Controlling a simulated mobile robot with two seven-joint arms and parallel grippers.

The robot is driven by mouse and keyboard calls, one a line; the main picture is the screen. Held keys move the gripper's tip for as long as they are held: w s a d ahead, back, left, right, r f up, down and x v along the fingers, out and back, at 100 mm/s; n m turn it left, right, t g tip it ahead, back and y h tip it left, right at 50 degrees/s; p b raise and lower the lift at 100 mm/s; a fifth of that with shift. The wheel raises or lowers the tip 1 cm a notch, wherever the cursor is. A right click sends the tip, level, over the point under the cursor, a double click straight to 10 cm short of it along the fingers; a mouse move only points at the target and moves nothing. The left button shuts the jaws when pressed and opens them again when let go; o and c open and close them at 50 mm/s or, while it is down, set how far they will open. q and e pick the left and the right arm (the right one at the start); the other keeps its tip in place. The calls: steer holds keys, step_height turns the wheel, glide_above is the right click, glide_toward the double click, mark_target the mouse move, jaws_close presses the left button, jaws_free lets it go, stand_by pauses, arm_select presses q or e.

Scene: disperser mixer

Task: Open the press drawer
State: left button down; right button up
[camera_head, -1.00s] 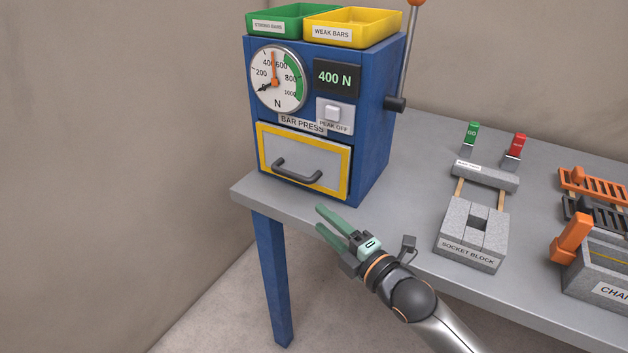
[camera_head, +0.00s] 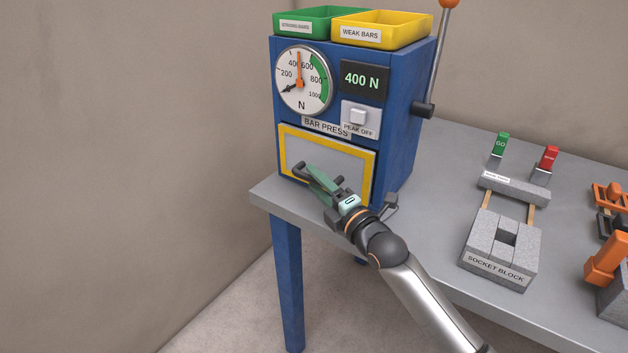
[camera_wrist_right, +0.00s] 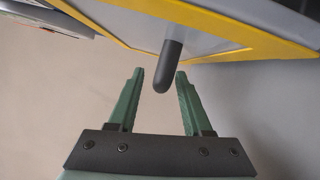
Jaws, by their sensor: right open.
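The blue bar press (camera_head: 400,130) stands at the table's left end. Its drawer front (camera_head: 345,157), grey with a yellow border, looks shut. The drawer's dark bar handle (camera_head: 299,171) is partly hidden behind my right gripper (camera_head: 314,176), which is in front of the drawer. In the right wrist view the green fingers (camera_wrist_right: 160,80) are apart and empty. The end of the handle (camera_wrist_right: 171,65) shows between the fingertips there; I cannot tell whether they touch it. My left gripper is not in view.
Green (camera_head: 303,19) and yellow (camera_head: 384,29) trays sit on the press. A lever with an orange knob (camera_head: 449,4) stands at its right side. The socket block (camera_head: 500,250) and orange fixtures (camera_head: 607,258) are on the table (camera_head: 420,228) to the right.

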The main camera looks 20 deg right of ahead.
steer(key=shift+w+a, duration=0.25)
steer(key=shift+w, duration=0.4)
steer(key=shift+c, duration=0.3)
jaws_close()
stand_by(0.7)
